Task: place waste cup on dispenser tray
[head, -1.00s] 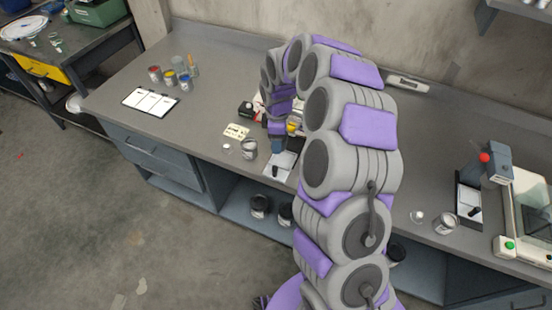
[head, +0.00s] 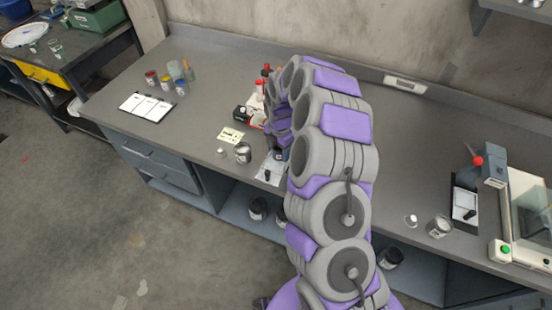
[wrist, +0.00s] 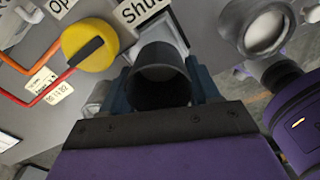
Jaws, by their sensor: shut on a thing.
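The waste cup (wrist: 160,76) is a dark, round, open-topped cup in the middle of the wrist view, and its inside looks empty. My gripper (wrist: 162,88) is shut on it, with a blue finger on each side. In the head view my gripper (head: 282,153) is low over the bench, largely covered by my arm, and I cannot make out the cup there. A pale plate (wrist: 163,28) shows just beyond the cup in the wrist view; it may be the dispenser tray. I cannot tell whether the cup touches it.
A yellow knob (wrist: 88,44) with red-orange rods and Open and Shut labels is left of the cup. An open can (wrist: 265,30) is on the right. A white board (head: 270,170) with a black piece lies by the bench edge.

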